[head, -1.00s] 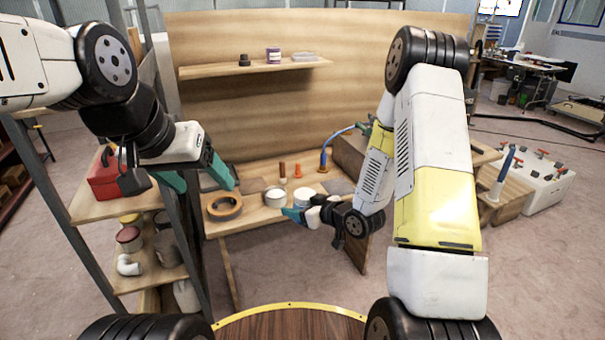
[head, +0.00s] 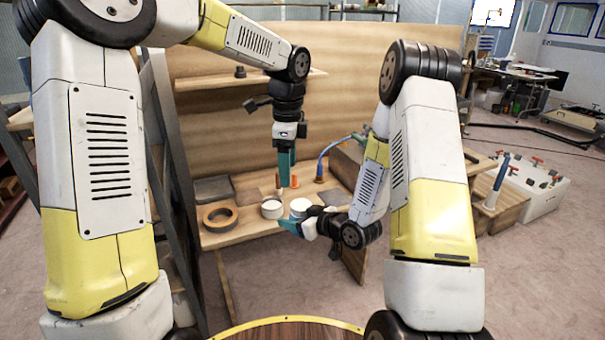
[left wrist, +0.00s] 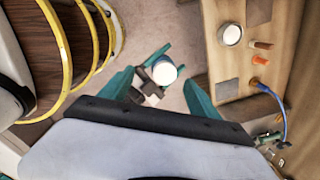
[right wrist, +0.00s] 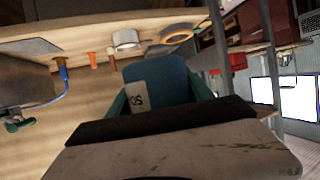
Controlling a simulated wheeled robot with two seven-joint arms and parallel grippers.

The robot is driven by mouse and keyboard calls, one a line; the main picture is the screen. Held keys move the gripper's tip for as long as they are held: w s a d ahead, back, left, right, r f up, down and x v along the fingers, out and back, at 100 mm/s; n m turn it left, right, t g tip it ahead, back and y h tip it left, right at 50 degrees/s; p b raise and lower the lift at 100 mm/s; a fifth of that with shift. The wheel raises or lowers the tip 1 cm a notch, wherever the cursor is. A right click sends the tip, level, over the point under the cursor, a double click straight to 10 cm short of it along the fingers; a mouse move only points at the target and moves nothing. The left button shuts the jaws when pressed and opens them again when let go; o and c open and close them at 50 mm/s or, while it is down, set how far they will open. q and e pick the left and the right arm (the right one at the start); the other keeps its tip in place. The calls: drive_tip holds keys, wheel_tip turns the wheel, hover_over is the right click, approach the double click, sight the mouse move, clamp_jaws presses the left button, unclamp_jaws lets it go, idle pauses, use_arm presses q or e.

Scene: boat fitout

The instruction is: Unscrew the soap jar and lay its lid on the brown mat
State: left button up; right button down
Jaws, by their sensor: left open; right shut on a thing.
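The soap jar, with a round white lid (head: 299,205), is held upright in front of the workbench by my right gripper (head: 291,226). The lid is on the jar and faces up in the left wrist view (left wrist: 164,72). In the right wrist view the jar body (right wrist: 155,75) is blue-green with a white label. My left gripper (head: 286,176) is open and empty, pointing down. In its wrist view the lid shows between its fingers but beyond them, apart. The brown mat (head: 246,197) lies flat and bare on the bench, behind the white tin; it also shows in the left wrist view (left wrist: 258,11).
A wall shelf (head: 200,83) is behind.

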sight(303, 203)
use_arm(q)
drive_tip(key=w+d+f+m, duration=0.1)
drive_tip(key=d+f, duration=0.1)
drive_tip(key=w+d+f+m, duration=0.1)
drive_tip(key=m, duration=0.1)
drive_tip(key=shift+w+d+f+g, duration=0.35)
drive_tip(key=shift+w+f+g, duration=0.05)
wheel_tip(303, 203, down, 8)
drive_tip(key=shift+f, duration=0.1)
drive_tip(key=shift+c, duration=0.4)
drive_tip(key=c, duration=1.1)
drive_tip(key=o, duration=1.3)
drive_tip(key=shift+c, duration=0.2)
